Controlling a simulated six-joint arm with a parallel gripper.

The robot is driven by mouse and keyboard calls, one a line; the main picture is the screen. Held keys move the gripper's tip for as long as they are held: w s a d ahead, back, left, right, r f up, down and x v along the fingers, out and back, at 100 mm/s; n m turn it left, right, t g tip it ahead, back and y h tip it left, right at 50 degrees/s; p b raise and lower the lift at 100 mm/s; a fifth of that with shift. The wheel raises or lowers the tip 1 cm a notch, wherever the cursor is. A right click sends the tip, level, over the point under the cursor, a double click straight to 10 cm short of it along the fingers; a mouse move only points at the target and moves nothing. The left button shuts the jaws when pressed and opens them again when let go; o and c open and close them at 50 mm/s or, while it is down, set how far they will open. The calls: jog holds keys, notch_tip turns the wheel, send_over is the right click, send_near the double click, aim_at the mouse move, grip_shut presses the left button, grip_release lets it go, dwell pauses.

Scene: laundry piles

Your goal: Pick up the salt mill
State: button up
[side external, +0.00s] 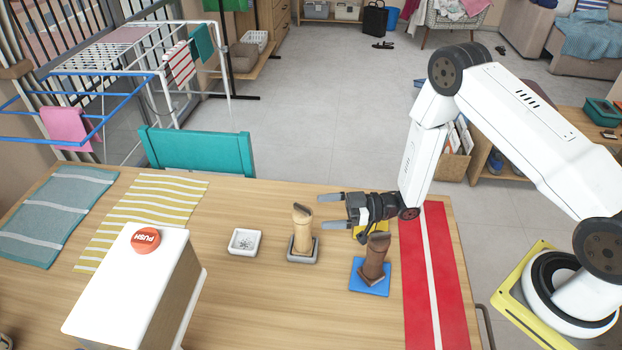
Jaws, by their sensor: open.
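Two wooden mills stand upright on the table. The light wooden mill (302,232) stands on a grey square dish (302,258). The dark brown mill (375,260) stands on a blue square coaster (370,286). I see no label telling which is the salt mill. My gripper (318,211) is open and empty, held sideways with its fingers pointing left toward the top of the light mill. Its fingertips are close to that top; I cannot tell whether they touch. The gripper body is behind and above the dark mill.
A yellow coaster (360,236) is partly hidden under my gripper. An empty-looking white dish (244,242) lies left of the light mill. A white box with a red PUSH button (145,240) stands at front left. A red runner (418,300) lies right. Cloths lie at far left.

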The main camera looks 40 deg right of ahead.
aim_at(297, 222)
jog(key=shift+w+a+f, duration=0.35)
jog(key=shift+a+f, duration=0.2)
jog(key=shift+f, duration=0.2)
jog(key=shift+w+a+f, duration=0.3)
jog(key=shift+a+f, duration=0.2)
jog(key=shift+f, duration=0.25)
jog(key=shift+a, duration=0.1)
jog(key=shift+x, duration=2.45)
jog(key=shift+c, duration=0.2)
grip_shut()
